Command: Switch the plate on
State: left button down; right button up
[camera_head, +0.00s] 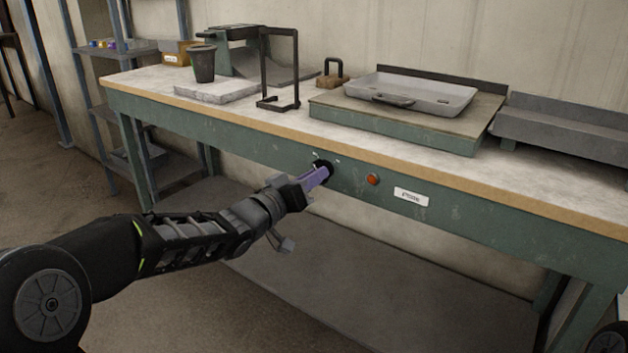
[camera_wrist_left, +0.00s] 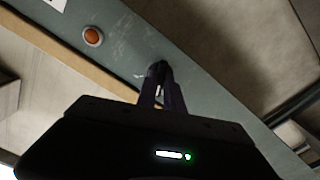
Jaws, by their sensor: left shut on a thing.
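A black knob (camera_head: 324,166) sits on the green front panel of the workbench, with small light marks around it. My left gripper (camera_head: 319,177) is at the knob, its purple fingers closed on it. In the left wrist view the knob (camera_wrist_left: 159,70) shows between the fingertips (camera_wrist_left: 160,84), partly hidden by them. An orange-red round lamp or button (camera_head: 373,179) is to the right of the knob; it also shows in the left wrist view (camera_wrist_left: 93,36). The plate (camera_head: 471,136), a flat slab on a green base, stands on the bench top with a grey tray (camera_head: 440,98) on it. My right gripper is not in view.
A white label (camera_head: 411,197) is right of the lamp. On the bench top stand a dark cup (camera_head: 203,64) on a pale slab, a black frame stand (camera_head: 280,70), a small block with a handle (camera_head: 332,76) and a grey trough (camera_head: 565,125). A lower shelf (camera_head: 350,270) is below.

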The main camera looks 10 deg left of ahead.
pick_arm(q)
jog(key=shift+f+m+b, duration=0.1)
jog(key=shift+m+b, duration=3.05)
jog(key=shift+m, duration=3.85)
jog(key=c, duration=1.5)
grip_release()
jog(key=shift+o, duration=0.2)
